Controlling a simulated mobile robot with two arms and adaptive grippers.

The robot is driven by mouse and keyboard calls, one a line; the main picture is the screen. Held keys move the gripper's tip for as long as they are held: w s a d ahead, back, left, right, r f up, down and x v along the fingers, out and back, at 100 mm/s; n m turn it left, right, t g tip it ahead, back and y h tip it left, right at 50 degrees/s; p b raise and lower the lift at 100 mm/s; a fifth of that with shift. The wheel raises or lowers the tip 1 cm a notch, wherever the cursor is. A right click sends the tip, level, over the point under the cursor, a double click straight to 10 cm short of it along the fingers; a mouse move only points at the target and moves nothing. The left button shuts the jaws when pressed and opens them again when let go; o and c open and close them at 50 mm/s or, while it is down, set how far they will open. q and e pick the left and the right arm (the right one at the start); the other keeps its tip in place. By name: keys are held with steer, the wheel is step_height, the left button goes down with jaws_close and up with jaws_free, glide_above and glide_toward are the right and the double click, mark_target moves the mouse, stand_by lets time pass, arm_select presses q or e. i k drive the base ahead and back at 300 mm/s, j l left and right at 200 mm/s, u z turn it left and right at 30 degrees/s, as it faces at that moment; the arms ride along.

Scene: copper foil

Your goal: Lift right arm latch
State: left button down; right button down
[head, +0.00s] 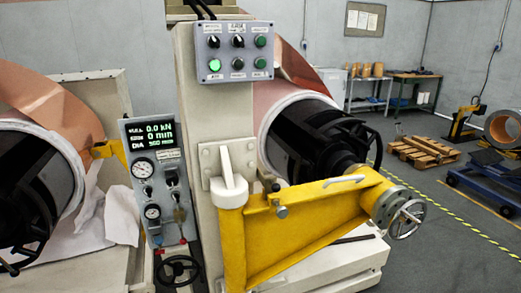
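The yellow right arm (300,225) reaches across in front of the right copper foil roll, from a hinge post on the cream machine column. A white upright lever (226,165) stands on a plate at the top of that hinge. A small grey knob pin (281,211) sits on the arm's face, and a pale bar handle (344,179) lies along its top edge. I cannot tell for certain which of these is the latch. A silver handwheel (407,218) is at the arm's free end. Neither of my grippers is in view.
A control box (235,52) with buttons is on the column. A gauge panel (157,185) and black handwheel (178,270) stand left of the arm. Another copper roll (40,110) is at left.

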mark_target(270, 185)
steer(key=i+l, duration=0.35)
steer(key=i, duration=0.15)
steer(key=i+l, duration=0.35)
steer(key=i, duration=0.15)
